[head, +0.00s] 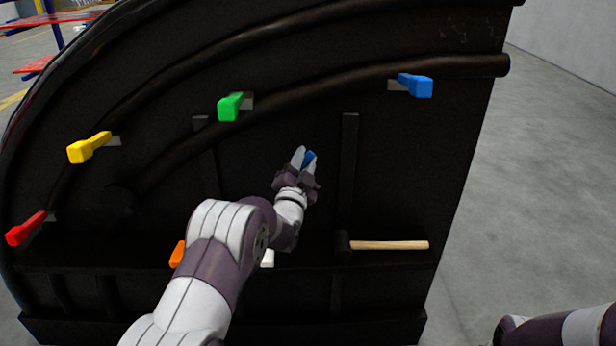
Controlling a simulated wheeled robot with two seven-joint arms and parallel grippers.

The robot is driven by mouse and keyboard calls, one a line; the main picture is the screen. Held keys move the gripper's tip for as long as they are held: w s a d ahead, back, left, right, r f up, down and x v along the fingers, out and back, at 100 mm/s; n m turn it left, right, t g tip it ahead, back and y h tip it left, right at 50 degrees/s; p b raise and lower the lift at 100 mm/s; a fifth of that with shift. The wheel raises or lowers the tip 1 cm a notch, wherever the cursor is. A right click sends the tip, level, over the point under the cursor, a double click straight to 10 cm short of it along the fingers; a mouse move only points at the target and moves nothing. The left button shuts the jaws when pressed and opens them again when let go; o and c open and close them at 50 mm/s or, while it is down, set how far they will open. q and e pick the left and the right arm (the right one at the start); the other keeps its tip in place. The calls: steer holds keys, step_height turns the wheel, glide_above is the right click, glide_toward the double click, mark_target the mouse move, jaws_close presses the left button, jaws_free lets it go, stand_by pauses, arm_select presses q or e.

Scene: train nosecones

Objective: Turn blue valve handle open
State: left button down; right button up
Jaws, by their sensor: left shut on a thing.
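A blue valve handle (415,86) sits at the upper right of the black nosecone panel (270,130), beside a small grey plate. My left gripper (303,159) is in front of the middle of the panel, below and left of that handle and apart from it. It is shut on a small blue piece (309,157), mostly hidden between the fingers. I cannot tell whether this piece is fixed to the panel. Part of my right arm shows at the lower right; its gripper is out of view.
Green (231,106), yellow (88,148) and red (26,229) handles line the left curve. Orange (177,254) and white (267,258) pieces are partly hidden behind my left arm. A wooden-handled hammer (390,245) lies on the lower ledge. Open floor (540,180) is at right.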

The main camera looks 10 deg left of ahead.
arm_select(q)
steer(key=n+y+b, duration=0.1)
steer(key=n, duration=0.1)
steer(key=a+n+y+b, duration=0.1)
steer(key=n, duration=0.1)
steer(key=a+n+y+b, duration=0.1)
steer(key=n, duration=0.1)
steer(key=shift+s+r+t+b, duration=0.3)
steer(key=shift+r+t+b, duration=0.1)
steer(key=shift+s+a+r+n+y+b, duration=0.1)
steer(key=shift+a+n+y+b, duration=0.3)
steer(key=shift+n, duration=0.6)
steer(key=shift+s+a+r+n+y+b, duration=0.2)
steer(key=shift+n+y+b, duration=0.4)
steer(key=shift+n, duration=0.4)
steer(key=shift+w+a+r+n+y+b, duration=0.1)
steer(key=shift+a+n+y+b, duration=0.25)
steer(key=shift+n+y, duration=0.45)
steer(key=shift+s+n, duration=0.1)
steer(key=shift+n, duration=0.2)
steer(key=c, duration=1)
jaws_free()
steer(key=p+v, duration=0.1)
steer(key=v, duration=1.1)
steer(key=shift+s, duration=0.4)
